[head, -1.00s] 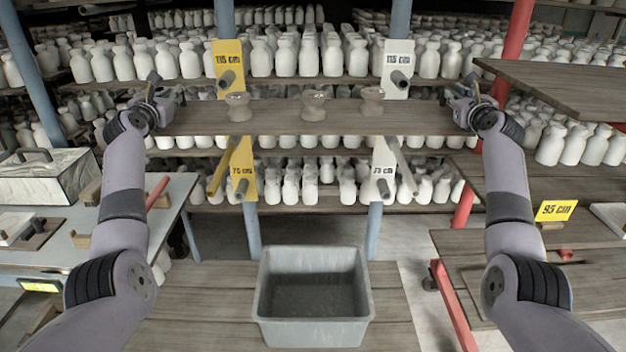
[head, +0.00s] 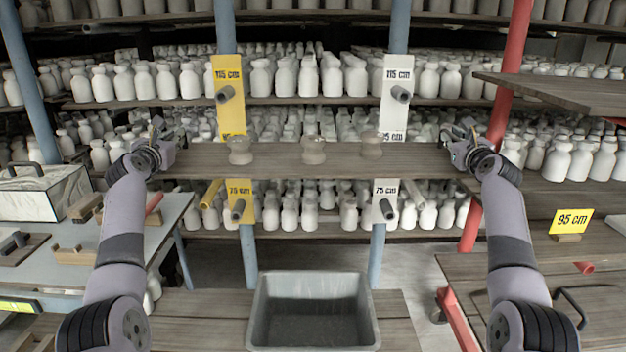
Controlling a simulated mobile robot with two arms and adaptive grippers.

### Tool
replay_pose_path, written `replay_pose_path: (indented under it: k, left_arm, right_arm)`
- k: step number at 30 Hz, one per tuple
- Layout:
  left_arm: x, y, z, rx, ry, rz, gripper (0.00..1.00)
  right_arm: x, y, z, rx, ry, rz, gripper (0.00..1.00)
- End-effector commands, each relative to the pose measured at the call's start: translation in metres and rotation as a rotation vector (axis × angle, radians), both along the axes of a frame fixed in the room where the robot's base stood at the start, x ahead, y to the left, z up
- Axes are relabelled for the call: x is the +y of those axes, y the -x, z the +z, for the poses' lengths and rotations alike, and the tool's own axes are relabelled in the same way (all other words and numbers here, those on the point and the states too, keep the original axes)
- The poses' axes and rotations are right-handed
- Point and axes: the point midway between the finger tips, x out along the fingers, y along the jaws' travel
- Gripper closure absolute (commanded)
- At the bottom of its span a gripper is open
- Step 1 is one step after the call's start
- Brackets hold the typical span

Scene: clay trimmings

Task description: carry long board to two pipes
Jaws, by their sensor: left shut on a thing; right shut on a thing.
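The long board (head: 275,160) spans level between my two grippers, with three small clay pots (head: 313,151) standing upright on it. My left gripper (head: 163,150) is shut on its left end. My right gripper (head: 460,150) is shut on its right end. Behind it stand a yellow plate (head: 226,110) and a white plate (head: 396,116) on blue posts.
A grey bin (head: 262,325) stands low in front. A table (head: 110,238) with tools is at left. At right are a dark upper shelf (head: 550,93) and a bench with a yellow 95 cm sign (head: 571,221). Shelves of white bottles fill the back.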

Motion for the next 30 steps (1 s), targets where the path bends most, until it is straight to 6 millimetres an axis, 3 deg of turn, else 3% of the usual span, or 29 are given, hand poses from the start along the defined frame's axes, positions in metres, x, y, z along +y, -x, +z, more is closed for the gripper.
replay_pose_path:
  k: [8, 30]
  left_arm:
    - [0.0, 0.0, -0.001, -0.007, 0.0, 0.002, 1.0]
    - [0.0, 0.0, -0.039, -0.007, 0.0, 0.002, 1.0]
  right_arm:
    - [0.0, 0.0, -0.001, -0.007, 0.0, -0.002, 1.0]
    - [0.0, 0.0, -0.04, -0.007, 0.0, -0.002, 1.0]
